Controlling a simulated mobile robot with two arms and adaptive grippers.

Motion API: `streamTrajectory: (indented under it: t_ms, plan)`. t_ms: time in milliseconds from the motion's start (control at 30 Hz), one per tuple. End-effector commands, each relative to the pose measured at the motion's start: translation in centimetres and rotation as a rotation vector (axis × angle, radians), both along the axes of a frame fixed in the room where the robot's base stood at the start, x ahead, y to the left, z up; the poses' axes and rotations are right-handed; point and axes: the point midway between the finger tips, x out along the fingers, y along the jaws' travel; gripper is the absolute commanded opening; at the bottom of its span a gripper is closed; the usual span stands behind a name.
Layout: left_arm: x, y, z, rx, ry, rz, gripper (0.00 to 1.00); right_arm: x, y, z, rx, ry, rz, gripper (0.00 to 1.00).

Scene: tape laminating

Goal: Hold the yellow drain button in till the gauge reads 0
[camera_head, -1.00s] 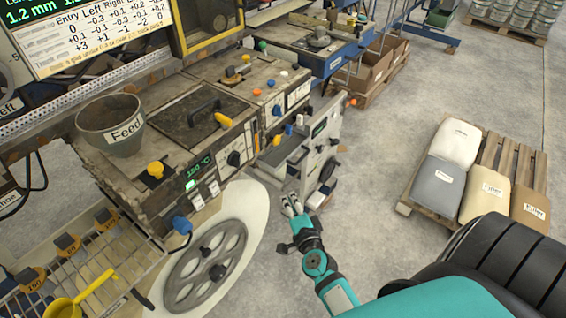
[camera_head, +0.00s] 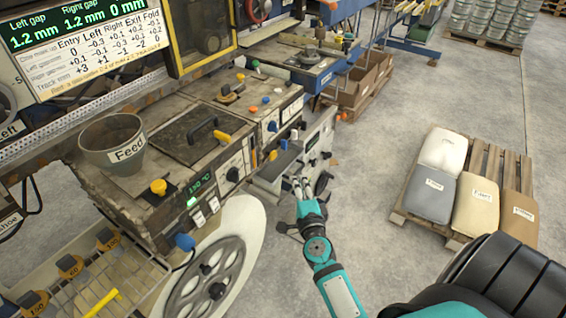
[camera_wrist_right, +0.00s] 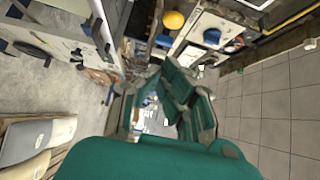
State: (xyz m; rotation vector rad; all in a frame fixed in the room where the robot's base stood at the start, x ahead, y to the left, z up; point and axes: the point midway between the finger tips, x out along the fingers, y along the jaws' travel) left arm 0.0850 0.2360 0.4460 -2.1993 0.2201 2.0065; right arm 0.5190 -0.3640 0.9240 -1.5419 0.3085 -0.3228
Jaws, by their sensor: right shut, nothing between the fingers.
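A small grey unit (camera_head: 268,178) stands on the floor beside the long machine. A small yellow part (camera_head: 272,155) and a blue part (camera_head: 284,144) show on it; I cannot tell for sure that the yellow part is the drain button. A small dark display (camera_head: 313,140) shows on its face, but its reading is too small to make out. My right gripper (camera_head: 300,184) is shut and empty, just in front of the unit's near side and apart from the yellow part. The right wrist view shows the gripper's fingers (camera_wrist_right: 172,108), with a round yellow knob (camera_wrist_right: 174,20) beyond them. My left gripper is out of view.
The long machine with a feed pot (camera_head: 112,146), a yellow knob (camera_head: 158,187) and a large handwheel (camera_head: 205,282) lies left of my right arm. A pallet of sacks (camera_head: 400,217) stands to the right. Bare floor lies between pallet and machine.

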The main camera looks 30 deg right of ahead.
Motion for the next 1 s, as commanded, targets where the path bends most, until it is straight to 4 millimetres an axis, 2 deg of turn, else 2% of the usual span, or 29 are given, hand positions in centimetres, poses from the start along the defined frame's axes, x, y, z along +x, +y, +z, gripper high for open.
streamTrajectory:
  t_ms: [100,267,433,600,1000]
  plan:
    - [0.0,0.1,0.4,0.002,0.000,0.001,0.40,2.7,-1.2,0.3,-0.002,-0.002,0.000,0.00]
    - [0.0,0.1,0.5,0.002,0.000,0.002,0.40,5.6,-2.4,0.2,-0.003,-0.001,0.000,0.00]
    - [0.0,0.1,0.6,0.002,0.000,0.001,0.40,7.8,-1.2,0.1,0.000,0.000,0.001,0.00]
    - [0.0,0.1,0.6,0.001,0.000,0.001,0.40,8.8,-0.8,0.1,0.000,0.000,-0.001,0.00]
    - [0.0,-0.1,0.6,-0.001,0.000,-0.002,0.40,9.1,-0.6,0.1,0.000,0.000,0.000,0.00]
